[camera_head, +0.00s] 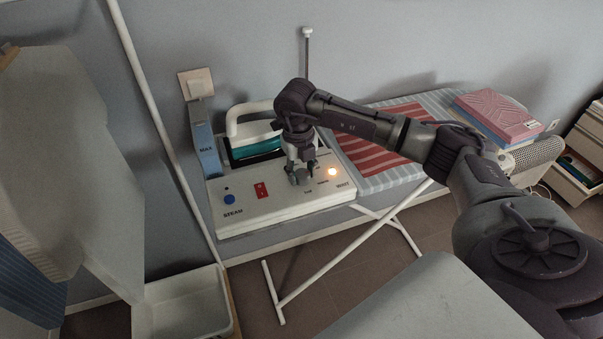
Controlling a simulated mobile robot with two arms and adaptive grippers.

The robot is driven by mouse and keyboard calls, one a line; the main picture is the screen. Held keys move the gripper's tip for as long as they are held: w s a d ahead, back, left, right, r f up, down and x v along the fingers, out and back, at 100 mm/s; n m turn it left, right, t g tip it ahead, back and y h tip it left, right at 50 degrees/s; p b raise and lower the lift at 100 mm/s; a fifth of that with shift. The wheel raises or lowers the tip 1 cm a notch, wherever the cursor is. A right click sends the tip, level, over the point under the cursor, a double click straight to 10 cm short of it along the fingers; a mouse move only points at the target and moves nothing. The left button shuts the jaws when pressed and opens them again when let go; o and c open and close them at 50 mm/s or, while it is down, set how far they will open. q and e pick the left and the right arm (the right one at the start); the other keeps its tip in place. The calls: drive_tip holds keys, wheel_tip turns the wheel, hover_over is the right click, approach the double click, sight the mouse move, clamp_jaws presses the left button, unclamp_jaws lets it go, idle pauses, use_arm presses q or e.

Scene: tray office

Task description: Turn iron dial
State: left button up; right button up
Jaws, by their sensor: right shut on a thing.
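The iron station (275,208) is a white box on the left end of the ironing board. The iron (255,147), with a white handle and teal body, rests on top at the back. My right gripper (301,177) points down at the panel between the red switch and the lamp. It is shut on the grey iron dial (301,178), which is mostly hidden by the fingers. My left gripper is not in view.
The ironing board (426,103) has a striped red cloth (377,136) and a pink box (497,114) on it. A blue tank marked MAX (205,152) stands left of the iron. A white bin (187,307) is at lower left. White crossed legs (341,252) stand below the board.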

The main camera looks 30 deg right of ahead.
sight(298, 173)
drive_tip(key=m, duration=0.5)
drive_tip(key=shift+d, duration=0.1)
idle(0.4)
drive_tip(key=shift+r, duration=0.1)
drive_tip(key=o, duration=1.1)
drive_tip(key=shift+o, duration=0.2)
wheel_tip(298, 173, up, 12)
drive_tip(key=shift+w+a, duration=0.2)
drive_tip(key=shift+a, duration=0.15)
